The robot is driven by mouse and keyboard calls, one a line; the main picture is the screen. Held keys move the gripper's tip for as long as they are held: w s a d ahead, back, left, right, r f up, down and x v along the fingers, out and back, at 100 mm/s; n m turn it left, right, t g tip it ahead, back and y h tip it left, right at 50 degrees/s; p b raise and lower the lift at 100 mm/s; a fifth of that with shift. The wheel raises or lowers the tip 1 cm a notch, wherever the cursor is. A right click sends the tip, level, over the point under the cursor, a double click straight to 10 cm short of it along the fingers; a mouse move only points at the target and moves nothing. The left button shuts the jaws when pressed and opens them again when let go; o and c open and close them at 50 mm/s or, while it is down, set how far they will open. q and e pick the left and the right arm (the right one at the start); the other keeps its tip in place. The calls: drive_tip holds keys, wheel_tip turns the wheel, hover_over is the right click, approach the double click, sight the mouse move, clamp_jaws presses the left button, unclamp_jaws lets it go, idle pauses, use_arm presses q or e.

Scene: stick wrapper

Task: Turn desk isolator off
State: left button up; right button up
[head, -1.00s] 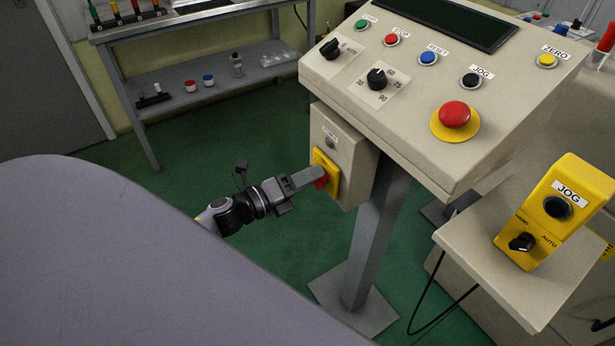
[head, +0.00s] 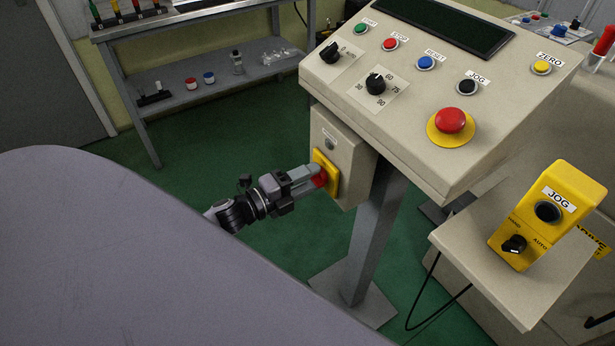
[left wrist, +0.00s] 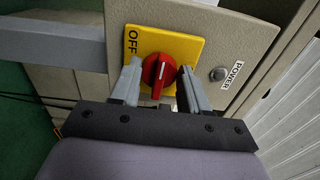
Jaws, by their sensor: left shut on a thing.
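The desk isolator is a red rotary knob (head: 320,178) on a yellow plate (head: 331,187), on the side of a beige box under the control desk. In the left wrist view the red knob (left wrist: 158,77) sits on the yellow plate (left wrist: 186,48), with the word OFF at the plate's upper left. The knob's white mark runs nearly upright in that picture, not at OFF. My left gripper (head: 312,175) is shut on the knob, one finger on each side; it also shows in the left wrist view (left wrist: 160,82). My right gripper is not in view.
The beige control desk (head: 415,110) overhangs above, with a red mushroom button (head: 450,120). A yellow JOG pendant (head: 545,215) rests on a shelf at right. Green floor (head: 225,140) is open behind the arm.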

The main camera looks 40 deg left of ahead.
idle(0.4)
use_arm(q)
drive_tip(key=o, duration=1)
drive_tip(key=shift+s, duration=0.1)
drive_tip(key=v, duration=0.7)
drive_tip(key=shift+b, duration=0.4)
drive_tip(key=s+d+f+n+g+y, duration=0.4)
drive_tip(key=s+d+f+n, duration=0.7)
drive_tip(key=n, duration=0.9)
drive_tip(key=shift+s+d+g+y, duration=0.4)
drive_tip(key=shift+s+d+g, duration=0.15)
drive_tip(key=shift+d+g, duration=0.45)
